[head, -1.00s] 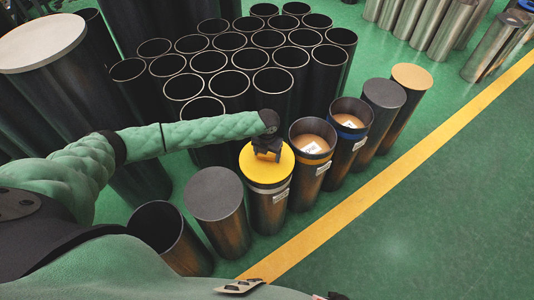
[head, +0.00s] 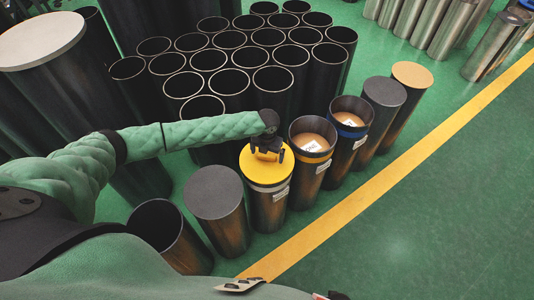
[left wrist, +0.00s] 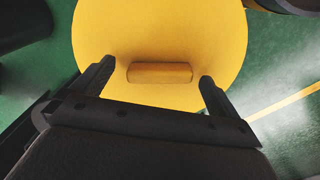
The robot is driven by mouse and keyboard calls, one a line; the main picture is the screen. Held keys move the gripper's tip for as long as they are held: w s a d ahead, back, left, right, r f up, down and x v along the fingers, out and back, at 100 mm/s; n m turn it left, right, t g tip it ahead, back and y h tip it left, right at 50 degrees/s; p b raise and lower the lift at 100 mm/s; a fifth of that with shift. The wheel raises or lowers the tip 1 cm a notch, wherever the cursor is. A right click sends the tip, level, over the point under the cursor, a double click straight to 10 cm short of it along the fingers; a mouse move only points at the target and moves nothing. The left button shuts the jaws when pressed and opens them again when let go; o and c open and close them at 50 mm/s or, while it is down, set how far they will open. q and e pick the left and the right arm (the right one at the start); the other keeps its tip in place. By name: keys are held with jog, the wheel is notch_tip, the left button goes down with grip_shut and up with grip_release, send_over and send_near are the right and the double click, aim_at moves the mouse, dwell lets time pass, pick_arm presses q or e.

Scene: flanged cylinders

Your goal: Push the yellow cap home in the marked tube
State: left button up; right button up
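The yellow cap (head: 267,176) sits level on a dark tube (head: 268,213) with a pale grey band and a white label, in the front row. I cannot tell how deeply the cap is seated. In the left wrist view the cap (left wrist: 160,30) fills the top, with a yellow bar handle (left wrist: 160,72) across it. My left gripper (head: 267,154) is over the cap, its fingers spread. In the left wrist view the fingers stand either side of the handle with gaps, holding nothing. I do not make out my right gripper.
Right of the capped tube stand an open tube with an orange band (head: 311,164), one with a blue band (head: 348,137), and two covered cylinders. A grey-topped cylinder (head: 214,192) and an empty tube (head: 168,238) stand left. Several open tubes stand behind. Floor beyond the yellow line is clear.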

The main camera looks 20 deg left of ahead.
pick_arm(q)
jog(key=shift+r, duration=0.1)
jog(key=shift+r+p, duration=2.6)
jog(key=shift+r, duration=0.8)
